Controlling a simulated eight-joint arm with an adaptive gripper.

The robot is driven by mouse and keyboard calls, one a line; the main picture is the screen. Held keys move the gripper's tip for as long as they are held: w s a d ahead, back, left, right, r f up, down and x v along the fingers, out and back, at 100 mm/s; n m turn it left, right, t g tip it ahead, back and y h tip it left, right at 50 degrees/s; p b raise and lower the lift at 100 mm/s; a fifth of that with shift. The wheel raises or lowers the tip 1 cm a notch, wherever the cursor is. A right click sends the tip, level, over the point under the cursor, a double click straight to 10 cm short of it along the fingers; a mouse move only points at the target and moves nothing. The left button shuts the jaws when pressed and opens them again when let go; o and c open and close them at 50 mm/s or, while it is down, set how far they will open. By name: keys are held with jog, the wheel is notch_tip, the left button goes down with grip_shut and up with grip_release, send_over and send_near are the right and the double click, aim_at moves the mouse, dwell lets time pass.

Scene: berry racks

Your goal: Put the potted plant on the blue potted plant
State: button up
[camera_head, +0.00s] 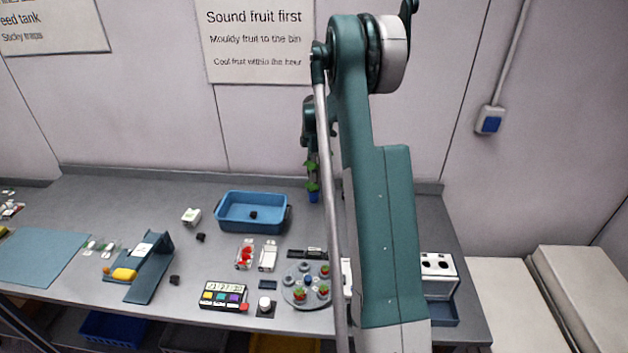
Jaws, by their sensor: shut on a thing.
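My gripper (312,152) is near the back of the bench, left of my upright arm. It is shut on a small potted plant (311,166), whose green leaves show just below the gripper; its pot is hard to make out. Directly below in the picture is the blue potted plant (313,196), a small blue pot with green leaves on top. The held plant appears above it. The frame is too small to tell whether the two touch. My arm hides the area just to the right.
A blue crate (232,223) with a dark lump in it stands left of the plants. A round grey tray (290,297) with red fruit and cups is in front. A white holed block (437,264) is at right. The back of the bench around the plants looks clear.

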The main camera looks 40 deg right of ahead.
jog(key=shift+f, duration=1.9)
jog(key=shift+f, duration=0.2)
jog(key=o, duration=0.9)
jog(key=shift+r, duration=0.1)
jog(key=shift+r, duration=0.1)
notch_tip(320, 180, up, 12)
jog(key=shift+r, duration=0.1)
